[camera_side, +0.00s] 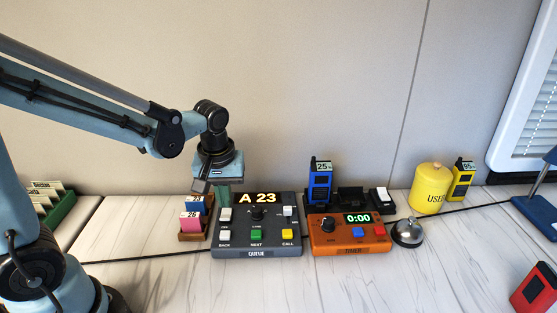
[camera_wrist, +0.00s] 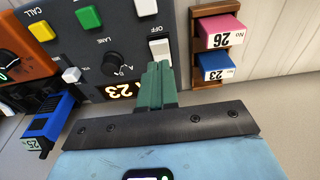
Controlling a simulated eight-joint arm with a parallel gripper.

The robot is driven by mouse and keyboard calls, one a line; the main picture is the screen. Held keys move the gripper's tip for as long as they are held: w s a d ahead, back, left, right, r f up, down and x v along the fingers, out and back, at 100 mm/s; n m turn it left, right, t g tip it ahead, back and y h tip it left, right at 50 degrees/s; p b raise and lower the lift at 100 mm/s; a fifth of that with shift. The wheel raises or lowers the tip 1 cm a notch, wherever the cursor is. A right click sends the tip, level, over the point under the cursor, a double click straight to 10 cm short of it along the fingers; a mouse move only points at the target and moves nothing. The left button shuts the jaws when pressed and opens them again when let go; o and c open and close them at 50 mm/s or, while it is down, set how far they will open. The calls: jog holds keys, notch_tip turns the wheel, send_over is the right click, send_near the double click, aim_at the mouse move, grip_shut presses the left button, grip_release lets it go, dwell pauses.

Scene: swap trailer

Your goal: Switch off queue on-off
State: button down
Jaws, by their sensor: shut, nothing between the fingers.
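The dark grey queue box (camera_side: 257,240) stands on the counter with its display (camera_side: 258,199) lit, reading A 23. A white rocker switch (camera_side: 226,214) is at its upper left; it also shows in the wrist view (camera_wrist: 160,47). My gripper (camera_side: 223,197) is shut and empty, its green fingers pointing down at the box's upper left corner. In the wrist view the fingertips (camera_wrist: 157,66) are right beside the rocker. I cannot tell whether they touch it. The fingers and the box's display edge overlap in the wrist view.
White, green and yellow buttons and a lane knob (camera_side: 257,213) are on the box. A ticket rack (camera_side: 193,237) with pink and blue blocks stands close on the left. An orange timer (camera_side: 350,247) is on the right, with a bell (camera_side: 408,233) beyond.

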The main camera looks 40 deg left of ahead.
aim_at(226, 215)
jog(key=shift+s+d+f, duration=0.1)
jog(key=shift+d+f, duration=0.05)
jog(key=shift+f, duration=0.3)
jog(key=shift+s+d+f, duration=0.1)
jog(key=shift+f, duration=0.3)
jog(key=shift+s+d+f+t+y, duration=0.2)
jog(key=shift+f+t+y, duration=0.1)
jog(key=shift+f, duration=0.1)
jog(key=shift+w+a, duration=0.1)
jog(key=shift+a, duration=0.05)
jog(key=shift+w+a+r, duration=0.2)
jog(key=shift+w+a, duration=0.2)
jog(key=shift+w, duration=0.05)
